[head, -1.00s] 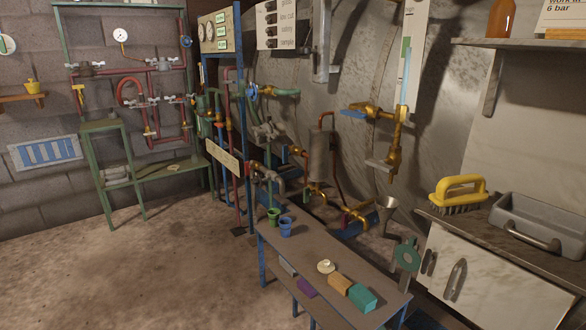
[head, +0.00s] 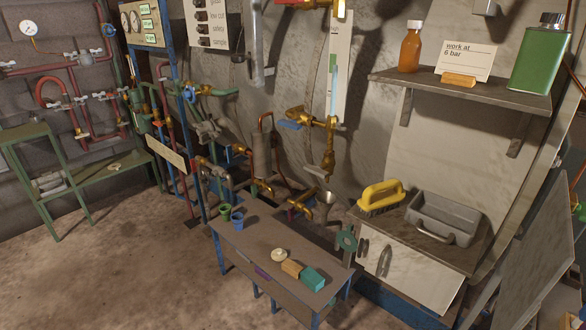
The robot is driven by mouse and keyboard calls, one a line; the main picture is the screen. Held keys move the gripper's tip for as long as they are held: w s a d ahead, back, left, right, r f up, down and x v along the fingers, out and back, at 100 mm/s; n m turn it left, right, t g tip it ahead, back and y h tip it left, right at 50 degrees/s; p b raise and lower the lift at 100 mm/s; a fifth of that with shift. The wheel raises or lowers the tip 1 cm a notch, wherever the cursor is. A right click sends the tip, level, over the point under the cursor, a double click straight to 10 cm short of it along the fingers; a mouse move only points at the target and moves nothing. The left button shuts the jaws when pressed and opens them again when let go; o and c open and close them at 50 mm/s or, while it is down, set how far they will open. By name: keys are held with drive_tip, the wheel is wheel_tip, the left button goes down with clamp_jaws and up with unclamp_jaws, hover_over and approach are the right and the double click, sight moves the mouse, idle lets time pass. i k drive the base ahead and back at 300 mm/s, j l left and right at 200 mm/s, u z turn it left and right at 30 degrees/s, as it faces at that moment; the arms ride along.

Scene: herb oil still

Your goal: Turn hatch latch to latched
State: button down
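I cannot pick out a hatch or a hatch latch for certain in this view. A tilted grey panel (head: 545,262) stands at the right edge, and I cannot tell whether it is a hatch. A brass pipe assembly (head: 328,148) with a blue lever (head: 289,124) is on the curved grey wall in the middle. My gripper is not in view.
A low bench (head: 236,249) with cups and coloured blocks stands at centre. A cabinet (head: 413,276) with a yellow brush (head: 381,195) and grey tray (head: 444,219) is right of it. A shelf (head: 465,88) is above. The floor (head: 110,270) is clear at left.

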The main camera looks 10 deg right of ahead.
sight(363, 244)
drive_tip(key=i+l+u, duration=0.5)
drive_tip(key=l+u, duration=0.2)
drive_tip(key=i+l+u, duration=0.2)
drive_tip(key=l+u, duration=0.15)
